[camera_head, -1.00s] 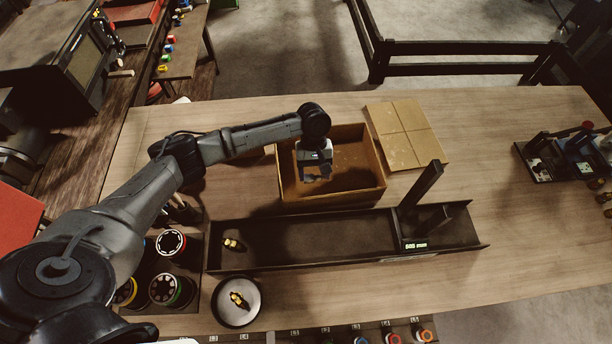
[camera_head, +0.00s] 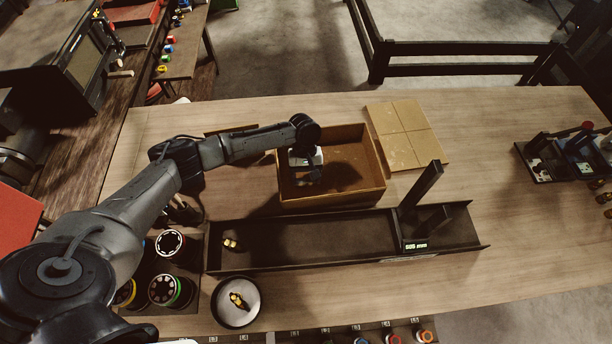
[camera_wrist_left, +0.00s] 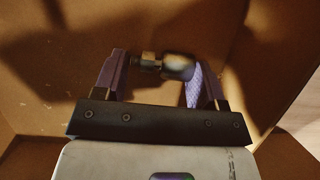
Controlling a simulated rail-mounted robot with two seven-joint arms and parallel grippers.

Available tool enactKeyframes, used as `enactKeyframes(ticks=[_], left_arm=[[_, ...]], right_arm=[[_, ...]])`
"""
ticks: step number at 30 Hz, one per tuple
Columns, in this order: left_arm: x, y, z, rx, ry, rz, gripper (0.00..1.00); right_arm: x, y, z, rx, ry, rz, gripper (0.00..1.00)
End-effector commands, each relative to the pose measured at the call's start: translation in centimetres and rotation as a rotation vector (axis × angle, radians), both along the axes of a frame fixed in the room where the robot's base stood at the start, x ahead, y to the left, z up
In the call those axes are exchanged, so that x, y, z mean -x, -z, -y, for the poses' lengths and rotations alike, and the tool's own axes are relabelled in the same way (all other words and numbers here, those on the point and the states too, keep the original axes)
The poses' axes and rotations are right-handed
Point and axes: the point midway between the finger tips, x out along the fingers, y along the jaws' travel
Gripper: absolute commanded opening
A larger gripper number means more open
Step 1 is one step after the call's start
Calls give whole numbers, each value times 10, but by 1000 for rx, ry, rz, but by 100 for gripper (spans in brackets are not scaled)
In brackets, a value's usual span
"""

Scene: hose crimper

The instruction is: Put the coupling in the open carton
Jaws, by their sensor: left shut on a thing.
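The open carton (camera_head: 372,196) stands on the table, a brown box with no lid over it. My left gripper (camera_head: 306,178) is down inside the carton's left part. In the left wrist view my left gripper (camera_wrist_left: 158,75) is shut on the coupling (camera_wrist_left: 177,66), a small dark and brassy metal piece held crosswise between the fingertips. Brown carton walls and floor surround it there. I cannot tell whether the coupling touches the floor. In the head view the coupling is hidden or too dark to make out. My right gripper is not in view.
A long dark tray (camera_head: 320,238) with an upright stop and a small brass fitting (camera_head: 231,243) lies in front of the carton. A round dish (camera_head: 233,317) holds another brass piece. A flat cardboard piece (camera_head: 407,134) lies right of the carton. The table's right middle is clear.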

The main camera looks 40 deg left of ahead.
Motion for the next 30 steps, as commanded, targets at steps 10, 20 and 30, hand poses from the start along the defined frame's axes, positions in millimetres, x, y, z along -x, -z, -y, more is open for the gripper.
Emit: enactKeyframes(ticks=[10,20,30], left_arm=[[0,2,0,0,-1,0,80],[0,2,0,0,-1,0,90],[-11,-36,-11,0,-2,3,90]], right_arm=[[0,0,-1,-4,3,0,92],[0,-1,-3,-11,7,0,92],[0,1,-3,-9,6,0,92]])
